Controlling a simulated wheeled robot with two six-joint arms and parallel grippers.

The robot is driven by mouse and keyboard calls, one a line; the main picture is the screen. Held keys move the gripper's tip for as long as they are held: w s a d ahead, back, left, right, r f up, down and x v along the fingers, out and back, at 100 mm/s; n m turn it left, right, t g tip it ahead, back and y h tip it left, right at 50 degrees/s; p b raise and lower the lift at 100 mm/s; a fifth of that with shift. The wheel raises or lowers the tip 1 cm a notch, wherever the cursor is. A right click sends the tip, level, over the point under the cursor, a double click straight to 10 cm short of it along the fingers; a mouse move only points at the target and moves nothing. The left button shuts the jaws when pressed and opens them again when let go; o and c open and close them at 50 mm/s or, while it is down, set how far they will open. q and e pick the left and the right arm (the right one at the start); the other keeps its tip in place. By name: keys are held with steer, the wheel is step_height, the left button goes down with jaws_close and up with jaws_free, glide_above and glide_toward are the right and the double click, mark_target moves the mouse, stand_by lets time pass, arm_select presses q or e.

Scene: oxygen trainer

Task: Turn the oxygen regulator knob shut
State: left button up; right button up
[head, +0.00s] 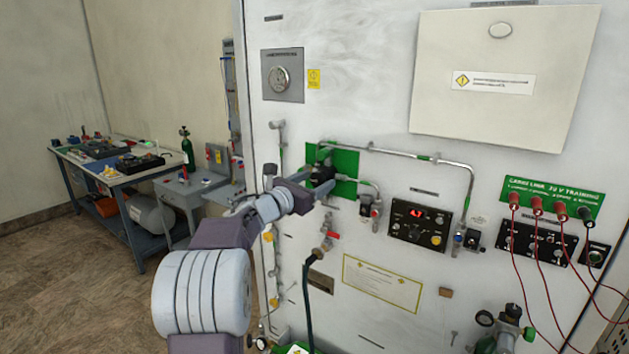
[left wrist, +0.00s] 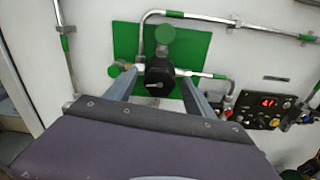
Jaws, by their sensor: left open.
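A black regulator knob (left wrist: 159,80) with a pale pointer line stands in front of a green backing plate (left wrist: 200,46) on the white panel. My left gripper (left wrist: 157,77) is open, with one finger on each side of the knob. A gap shows on both sides, but I cannot tell how close the fingertips are in depth. In the head view the left gripper (head: 320,178) reaches the green plate (head: 346,164) and partly hides the knob (head: 322,174). A round green part (left wrist: 165,33) sits just above the knob. My right gripper is not in view.
Metal piping (head: 400,152) runs above and right of the plate. A control box with a red display (head: 418,222) is to the right. A valve with a red handle (head: 333,236) and a dark hose (head: 308,290) hang below. A workbench (head: 110,170) stands far left.

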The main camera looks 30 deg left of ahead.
arm_select(q)
jaws_close()
